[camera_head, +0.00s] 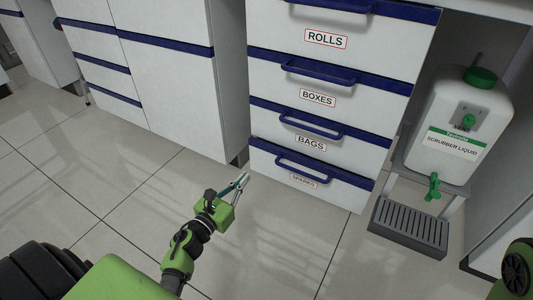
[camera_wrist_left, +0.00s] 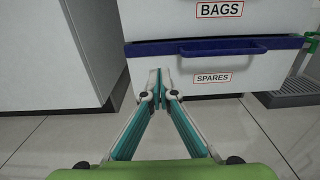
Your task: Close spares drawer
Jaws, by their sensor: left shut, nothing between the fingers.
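The spares drawer is the lowest white drawer front (camera_head: 335,192) in the stack, with a blue top band, a blue handle (camera_head: 308,167) and a SPARES label. It also shows in the left wrist view (camera_wrist_left: 270,75), its handle (camera_wrist_left: 225,48) right of the fingers. I cannot tell how far it stands out from the stack. My left gripper (camera_head: 243,178) is shut and empty, low over the floor just left of the drawer's left end. In the left wrist view its fingertips (camera_wrist_left: 155,78) overlap the drawer's left part; contact cannot be made out. My right gripper is not in view.
Drawers labelled BAGS (camera_head: 345,143), BOXES (camera_head: 360,99) and ROLLS (camera_head: 380,45) are above. A scrubber liquid canister (camera_head: 465,115) stands at right over a grey drip tray (camera_head: 408,228). White cabinets (camera_head: 170,80) stand at left. The tiled floor in front is clear.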

